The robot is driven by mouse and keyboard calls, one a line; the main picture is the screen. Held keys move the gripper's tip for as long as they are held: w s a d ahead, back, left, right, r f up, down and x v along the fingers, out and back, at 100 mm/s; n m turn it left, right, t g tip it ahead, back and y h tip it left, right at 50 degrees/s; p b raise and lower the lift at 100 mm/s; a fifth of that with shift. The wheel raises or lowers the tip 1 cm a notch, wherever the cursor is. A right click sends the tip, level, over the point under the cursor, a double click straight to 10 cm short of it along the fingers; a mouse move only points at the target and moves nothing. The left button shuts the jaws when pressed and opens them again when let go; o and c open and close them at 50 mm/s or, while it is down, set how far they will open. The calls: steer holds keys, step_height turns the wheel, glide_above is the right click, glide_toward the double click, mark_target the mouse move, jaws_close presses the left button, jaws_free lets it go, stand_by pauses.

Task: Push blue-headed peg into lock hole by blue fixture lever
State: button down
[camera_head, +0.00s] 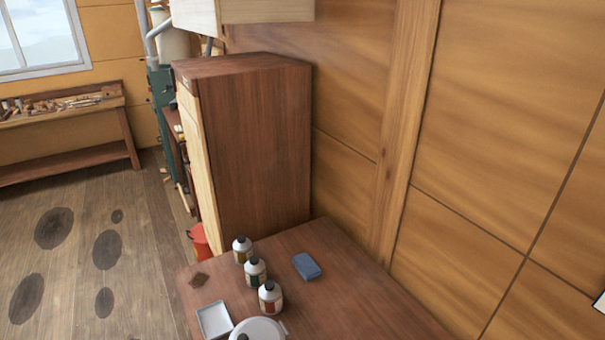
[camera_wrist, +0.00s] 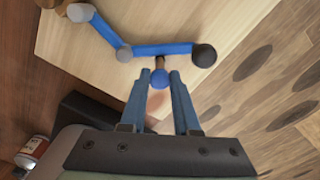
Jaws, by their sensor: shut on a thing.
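In the wrist view my gripper (camera_wrist: 160,74) has its two blue-grey fingers closed on the round blue head of the peg (camera_wrist: 160,80). A short bit of the peg's shaft shows just beyond the head, pointing toward the pale wooden panel. The blue fixture lever (camera_wrist: 163,49) lies across the panel just past the peg, with a dark round knob at its right end and a grey joint at its left. The lock hole is hidden; I cannot tell whether the peg's tip is at it. The head view shows none of these.
In the head view a brown table (camera_head: 345,295) holds several bottles, a blue block (camera_head: 306,266) and a white tray (camera_head: 214,320). A tall brown cabinet (camera_head: 252,145) stands behind it. In the wrist view a bottle (camera_wrist: 32,150) is at lower left.

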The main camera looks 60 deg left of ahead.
steer(key=shift+f+b, duration=0.55)
steer(key=shift+f, duration=0.35)
steer(key=c, duration=0.6)
jaws_free()
steer(key=shift+o, duration=0.2)
step_height(320, 180, up, 8)
steer(key=p, duration=0.8)
steer(key=shift+r, duration=0.15)
